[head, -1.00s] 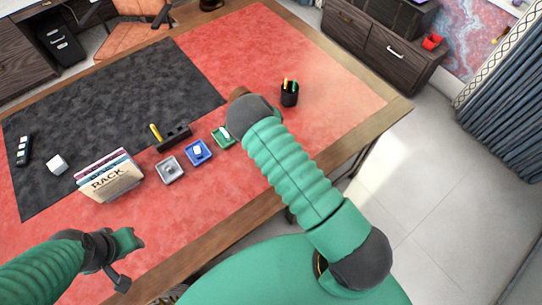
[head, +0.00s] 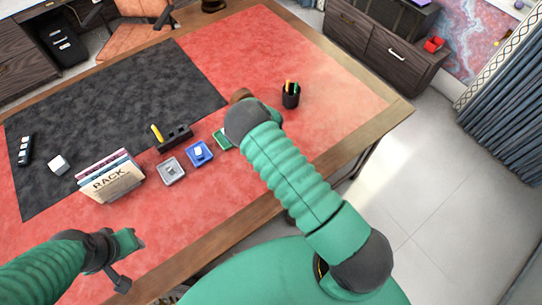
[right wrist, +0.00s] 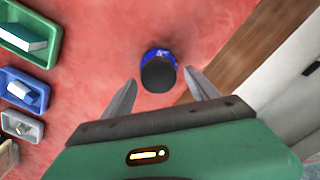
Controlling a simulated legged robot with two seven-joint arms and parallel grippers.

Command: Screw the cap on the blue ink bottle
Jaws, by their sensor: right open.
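In the right wrist view the blue ink bottle (right wrist: 172,56) stands on the red desk, seen from above. A dark round top covers its middle; I cannot tell whether it is seated fully. My right gripper (right wrist: 160,79) is open, with one finger on each side of the bottle and gaps between. In the head view the bottle and the right gripper are hidden behind my right arm. My left gripper (head: 132,243) hangs over the front left of the desk, away from the bottle; its fingers do not show clearly.
Small trays, green (head: 221,141), blue (head: 200,161) and grey (head: 171,180), stand left of my right arm. A book rack (head: 112,181) and a black holder (head: 176,137) are farther left. A black pen cup (head: 291,98) and a brown object (head: 239,95) stand beyond the arm.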

